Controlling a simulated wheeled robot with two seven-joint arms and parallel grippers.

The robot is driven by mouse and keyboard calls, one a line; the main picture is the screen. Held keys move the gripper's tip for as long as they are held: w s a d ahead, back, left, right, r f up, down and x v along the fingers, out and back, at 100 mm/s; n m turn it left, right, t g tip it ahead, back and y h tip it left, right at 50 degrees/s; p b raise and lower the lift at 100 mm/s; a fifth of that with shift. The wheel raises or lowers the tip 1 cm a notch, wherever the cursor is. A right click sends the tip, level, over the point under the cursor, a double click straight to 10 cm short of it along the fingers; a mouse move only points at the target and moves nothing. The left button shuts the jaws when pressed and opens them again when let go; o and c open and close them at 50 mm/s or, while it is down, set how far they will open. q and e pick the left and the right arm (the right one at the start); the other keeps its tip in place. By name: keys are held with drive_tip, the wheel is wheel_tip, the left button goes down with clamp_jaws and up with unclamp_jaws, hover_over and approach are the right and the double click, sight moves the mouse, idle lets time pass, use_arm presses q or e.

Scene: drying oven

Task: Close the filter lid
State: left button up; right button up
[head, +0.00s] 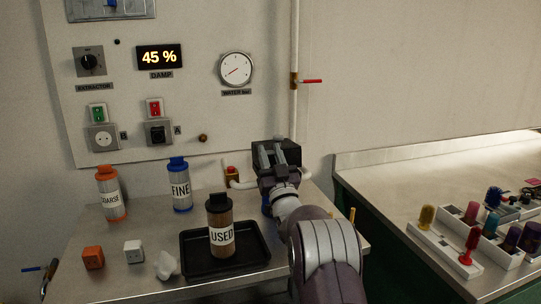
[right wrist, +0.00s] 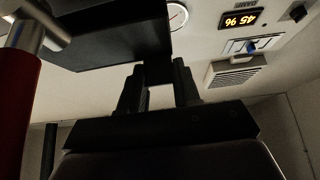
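My right gripper (head: 272,153) is at the back of the bench, right of the middle, against a dark box-like part (head: 291,149) that I take for the filter lid. In the right wrist view a large black panel (right wrist: 110,35), apparently the same part, lies just beyond the fingertips. The right gripper's fingers (right wrist: 158,78) stand apart with a light gap between them. A dark piece shows between the tips; I cannot tell whether they touch it. A bit of blue (head: 267,206) shows below, mostly hidden by my arm. My left gripper is out of view.
A USED bottle (head: 221,228) stands in a black tray (head: 262,240). COARSE (head: 110,195) and FINE (head: 180,187) bottles stand at the left. An orange block (head: 93,258) and a white block (head: 134,252) lie in front. A red-handled pipe valve (head: 305,81) is above.

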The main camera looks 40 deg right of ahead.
drive_tip(key=o, duration=0.4)
drive_tip(key=shift+f, duration=0.15)
drive_tip(key=b+v, duration=0.1)
drive_tip(key=v, duration=1.1)
drive_tip(key=shift+s+f, duration=0.1)
drive_tip(key=shift+s, duration=0.15)
